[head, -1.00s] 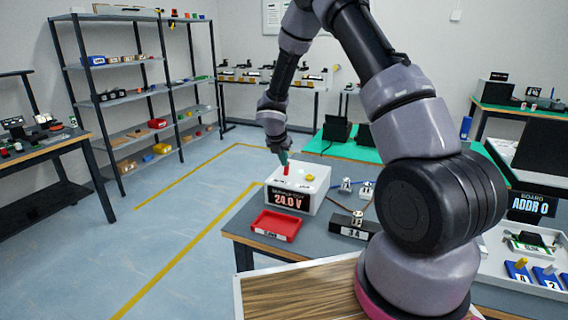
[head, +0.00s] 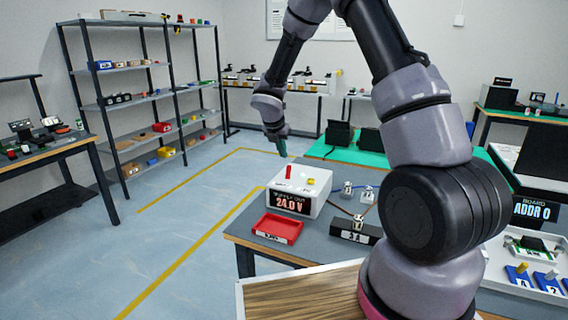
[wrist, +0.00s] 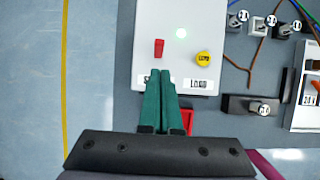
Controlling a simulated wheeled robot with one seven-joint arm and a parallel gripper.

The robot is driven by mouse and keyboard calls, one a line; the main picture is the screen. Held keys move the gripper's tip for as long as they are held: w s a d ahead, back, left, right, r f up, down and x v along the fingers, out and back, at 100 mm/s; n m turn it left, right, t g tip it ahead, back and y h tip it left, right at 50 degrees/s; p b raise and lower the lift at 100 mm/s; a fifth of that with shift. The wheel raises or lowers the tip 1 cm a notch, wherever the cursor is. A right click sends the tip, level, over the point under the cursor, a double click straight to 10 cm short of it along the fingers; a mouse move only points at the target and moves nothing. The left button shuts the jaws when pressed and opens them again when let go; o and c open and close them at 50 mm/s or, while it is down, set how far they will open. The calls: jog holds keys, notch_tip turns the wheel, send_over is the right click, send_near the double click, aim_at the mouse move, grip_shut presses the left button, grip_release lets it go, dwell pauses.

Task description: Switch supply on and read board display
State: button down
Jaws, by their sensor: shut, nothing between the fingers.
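The white supply box (head: 318,187) stands on the grey bench in the head view. Its front display (head: 292,204) reads 24.0 V. A red switch lever (head: 289,172) and a yellow knob (head: 311,181) are on its top. The board display (head: 532,211) at the right reads ADDR 0.
A red tray (head: 278,228) and a dark block (head: 354,231) labelled 3 A sit in front of the box. Small terminals (head: 347,188) with wires stand to its right. A white board tray (head: 496,272) with blue pieces is at far right.

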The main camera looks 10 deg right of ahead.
notch_tip(320, 180, up, 6)
jog(key=shift+w+f, duration=0.15)
dwell(0.3)
jog(key=s+d+r+m+y, duration=0.1)
jog(key=s+d+r+m, duration=0.2)
jog(key=s+r+m, duration=0.45)
jog(key=s+d+r+m, duration=0.3)
jog(key=s+r+m, duration=0.4)
jog(key=r+m, duration=0.15)
jog(key=s+r+m+t+y, duration=0.1)
jog(key=s+r+m+y, duration=0.1)
jog(key=s+m, duration=0.6)
jog(key=s+r+m+t+y, duration=0.2)
jog(key=s+r+m, duration=0.3)
jog(key=s+m, duration=0.4)
jog(key=s, duration=0.3)
jog(key=shift+s+a+r, duration=0.15)
jog(key=shift+s+a, duration=0.05)
jog(key=shift+s, duration=0.05)
jog(key=shift+d, duration=0.1)
